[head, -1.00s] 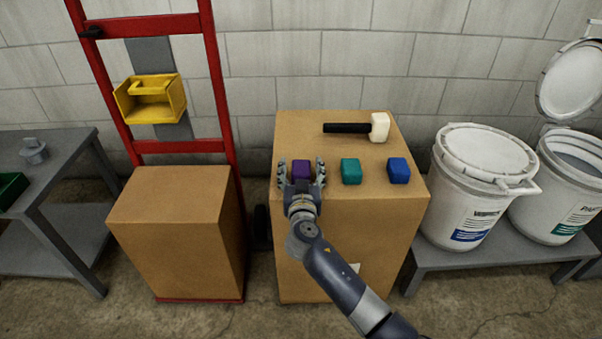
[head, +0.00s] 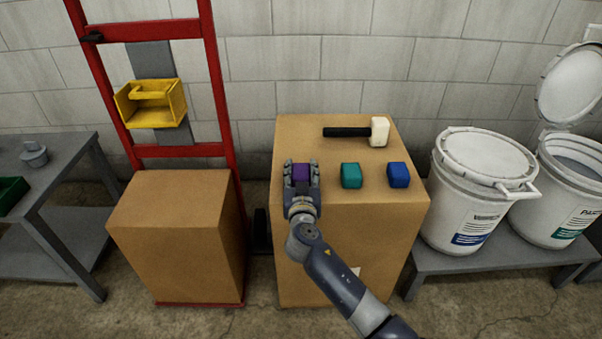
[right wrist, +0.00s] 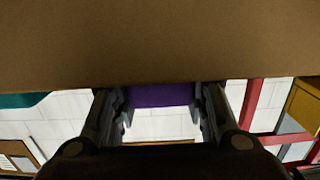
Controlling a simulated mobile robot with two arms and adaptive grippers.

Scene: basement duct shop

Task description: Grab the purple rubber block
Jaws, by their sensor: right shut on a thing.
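The purple rubber block (head: 301,172) is at the left of the top of the tall cardboard box (head: 345,235). My right gripper (head: 301,170) is shut on it, one finger on each side, and partly hides it in the head view. In the right wrist view, the purple block (right wrist: 160,94) shows between the two fingers, beside the brown cardboard surface (right wrist: 160,40). The block appears to be still at the box top; I cannot tell whether it touches it. My left gripper is not in view.
A teal block (head: 351,175) and a blue block (head: 398,175) sit to the right on the same box. A mallet (head: 379,131) lies behind them. White buckets (head: 484,185) stand on a low bench at right. A red hand truck (head: 218,90) with another box is at left.

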